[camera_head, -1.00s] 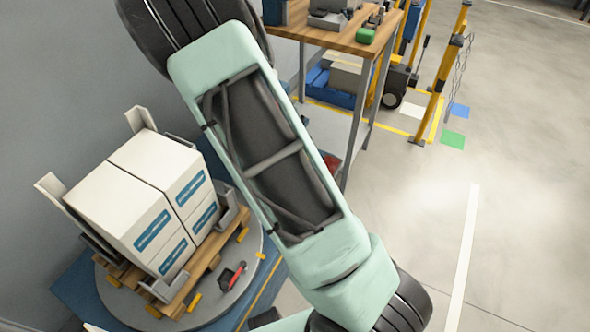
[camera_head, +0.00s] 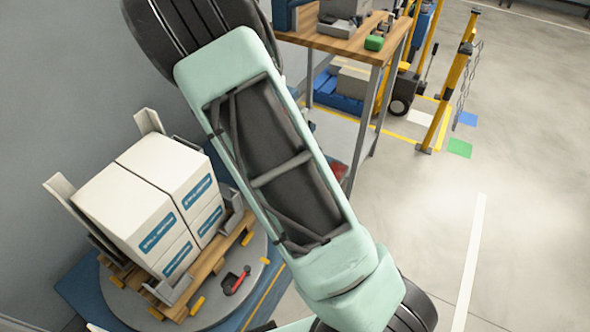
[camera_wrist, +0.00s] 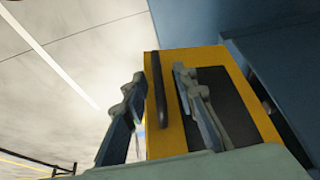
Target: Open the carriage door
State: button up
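In the wrist view a yellow-framed door panel (camera_wrist: 181,141) with a dark inset stands ahead of my gripper. A dark upright handle bar (camera_wrist: 157,80) shows along its left side. My gripper (camera_wrist: 159,78) is open, with one finger on each side of the bar in the picture. I cannot tell whether either finger touches the bar, or how deep it lies between them. The head view does not clearly show the door or my fingers; my own arm fills its middle.
In the head view, white boxes (camera_head: 128,208) sit on a wooden pallet on a round turntable (camera_head: 215,312) at the left. A workbench (camera_head: 345,42) and yellow posts (camera_head: 448,85) stand behind. A blue surface (camera_wrist: 285,45) borders the door in the wrist view.

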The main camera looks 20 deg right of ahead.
jog(key=v, duration=1.1)
dwell(0.4)
